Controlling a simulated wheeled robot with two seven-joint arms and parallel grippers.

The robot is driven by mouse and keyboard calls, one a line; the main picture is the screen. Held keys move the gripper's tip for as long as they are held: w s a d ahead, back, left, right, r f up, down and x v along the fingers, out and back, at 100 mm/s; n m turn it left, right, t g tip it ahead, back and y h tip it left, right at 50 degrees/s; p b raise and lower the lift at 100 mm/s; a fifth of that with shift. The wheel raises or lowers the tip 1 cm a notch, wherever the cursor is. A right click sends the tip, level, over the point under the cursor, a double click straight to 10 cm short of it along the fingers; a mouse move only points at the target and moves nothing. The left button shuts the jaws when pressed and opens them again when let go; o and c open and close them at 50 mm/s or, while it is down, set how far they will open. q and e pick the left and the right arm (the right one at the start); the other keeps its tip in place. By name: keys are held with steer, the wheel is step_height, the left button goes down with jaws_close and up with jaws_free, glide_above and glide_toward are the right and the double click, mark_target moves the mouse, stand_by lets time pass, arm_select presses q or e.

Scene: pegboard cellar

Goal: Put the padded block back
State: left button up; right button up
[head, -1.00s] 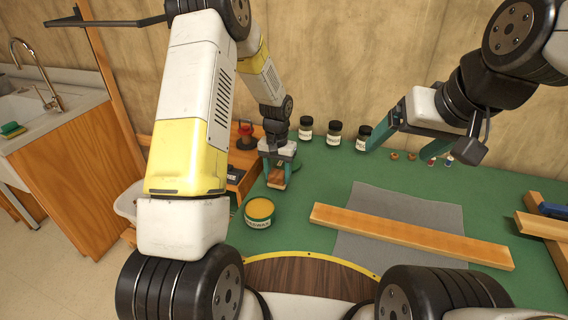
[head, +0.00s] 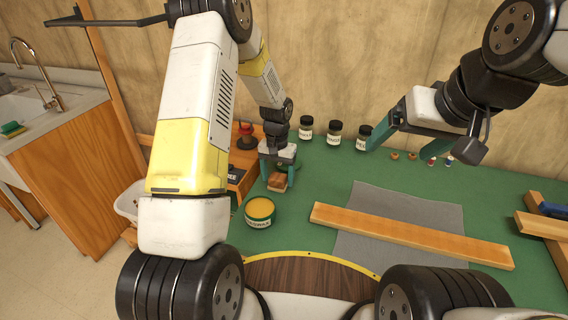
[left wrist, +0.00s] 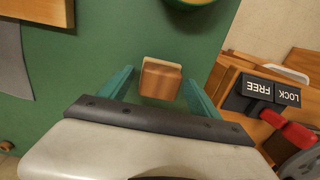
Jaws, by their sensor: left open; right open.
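The padded block (head: 277,183) is a small brown wooden block with a paler pad. It rests on the green bench top near the bench's left edge. In the left wrist view the block (left wrist: 160,80) lies between the two teal fingers of my left gripper (left wrist: 158,92), with a gap on each side. In the head view my left gripper (head: 277,172) is over the block, open. My right gripper (head: 398,135) is open and empty, above the back of the bench at the right.
A tin (head: 260,213) stands just in front of the block. Several jars (head: 334,132) line the back. A long wooden bar (head: 410,236) lies across a grey mat (head: 400,207). Left of the bench are a FREE/LOCK switch (left wrist: 264,93) and a red-handled part (left wrist: 290,128).

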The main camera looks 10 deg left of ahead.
arm_select(q)
step_height(320, 180, up, 12)
steer(key=f, duration=0.1)
step_height(320, 180, up, 8)
steer(key=t, duration=0.1)
glide_above(278, 176)
steer(key=s, duration=0.3)
steer(key=s+r+t, duration=0.1)
steer(key=s+r, duration=0.3)
steer(key=s, duration=0.3)
steer(key=s+a+r+n+t+h, duration=0.1)
steer(key=s+r, duration=0.3)
steer(key=s, duration=0.4)
steer(key=s+a+r+t+h, duration=0.1)
steer(key=s+r+t, duration=0.2)
steer(key=s+r, duration=0.2)
steer(key=s, duration=0.3)
steer(key=shift+a+n, duration=0.15)
steer(key=shift+n, duration=0.15)
